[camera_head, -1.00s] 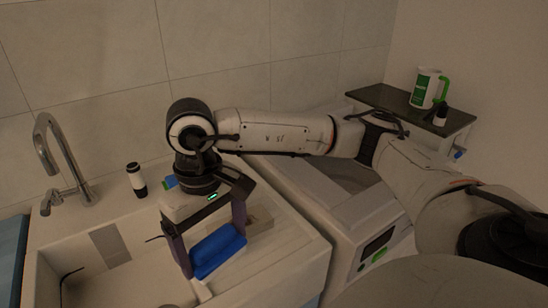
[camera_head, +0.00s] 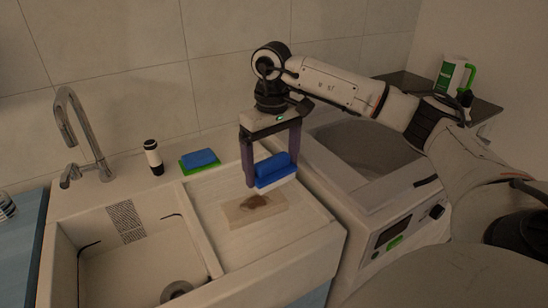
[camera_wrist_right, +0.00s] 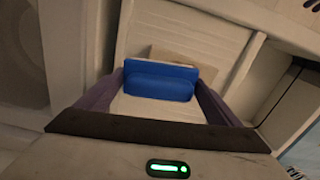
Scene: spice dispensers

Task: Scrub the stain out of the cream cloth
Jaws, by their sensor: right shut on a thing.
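The cream cloth (camera_head: 240,216) lies flat on the ribbed drainboard of the sink, with a dark brown stain (camera_head: 258,201) near its middle. My right gripper (camera_head: 272,182) is shut on a blue scrubbing brush (camera_head: 276,168) with a pale underside. It holds the brush above the drainboard, over the far right side of the cloth. In the right wrist view the brush (camera_wrist_right: 160,80) sits between the fingers, and part of the cloth (camera_wrist_right: 168,54) shows beyond it. My left gripper is not in view.
A blue sponge (camera_head: 200,157) lies on a green holder on the back ledge, beside a black and white bottle (camera_head: 153,157). The sink basin (camera_head: 130,262) and tap (camera_head: 82,140) are at left. A white machine (camera_head: 400,225) stands at right.

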